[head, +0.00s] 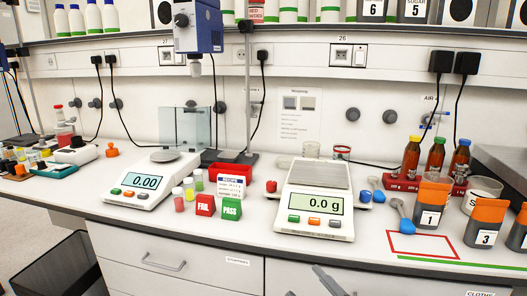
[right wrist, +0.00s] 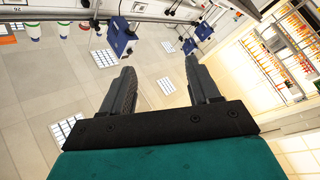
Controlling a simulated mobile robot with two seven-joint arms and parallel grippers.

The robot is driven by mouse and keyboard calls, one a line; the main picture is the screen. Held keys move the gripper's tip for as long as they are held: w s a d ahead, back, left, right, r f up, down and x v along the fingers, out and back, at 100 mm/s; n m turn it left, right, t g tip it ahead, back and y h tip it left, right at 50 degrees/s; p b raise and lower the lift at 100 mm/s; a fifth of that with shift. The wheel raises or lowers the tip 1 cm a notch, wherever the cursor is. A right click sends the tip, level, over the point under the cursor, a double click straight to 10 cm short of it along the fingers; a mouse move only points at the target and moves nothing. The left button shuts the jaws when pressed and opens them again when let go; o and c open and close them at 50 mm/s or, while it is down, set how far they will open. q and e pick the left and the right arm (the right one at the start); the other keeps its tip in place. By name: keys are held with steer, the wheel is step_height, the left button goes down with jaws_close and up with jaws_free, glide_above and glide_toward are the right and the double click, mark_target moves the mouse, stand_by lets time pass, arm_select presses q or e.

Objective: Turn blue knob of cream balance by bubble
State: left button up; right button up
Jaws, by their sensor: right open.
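A cream balance (head: 315,200) with a square metal pan stands mid-bench, its display reading 0.0 g. A blue knob (head: 365,196) is at its right side and a red knob (head: 271,186) at its left. I cannot make out a bubble level. A second pale balance (head: 148,182) with a round pan reads 0.00 further left. My right gripper (head: 331,281) is low at the bottom edge, in front of the drawers and apart from the balance. In the right wrist view my right gripper (right wrist: 158,64) is open and empty. My left gripper is not in view.
A blue scoop (head: 400,214) lies right of the cream balance, close to the blue knob. Orange-topped containers (head: 430,203) and a red bottle rack (head: 402,183) stand further right. FAIL (head: 205,205) and PASS (head: 231,208) blocks stand left. A red outlined rectangle (head: 421,246) marks bare bench.

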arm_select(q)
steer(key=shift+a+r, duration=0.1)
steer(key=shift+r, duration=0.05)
arm_select(e)
steer(key=s+d+f+m+g+h, duration=0.2)
steer(key=s+d+f+m+h, duration=0.1)
steer(key=f, duration=0.4)
steer(key=s+d+f+m+g+h, duration=0.2)
steer(key=s+d+f+m+h, duration=0.1)
steer(key=s+f+m+h, duration=0.1)
steer(key=s+d+f+m+g+h, duration=0.2)
steer(key=s+f+m, duration=0.4)
steer(key=f, duration=0.4)
steer(key=shift+s+d+h, duration=0.55)
steer(key=shift+s+h, duration=0.15)
steer(key=shift+s, duration=0.15)
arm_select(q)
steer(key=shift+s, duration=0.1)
arm_select(e)
steer(key=shift+w, duration=0.1)
stand_by(0.9)
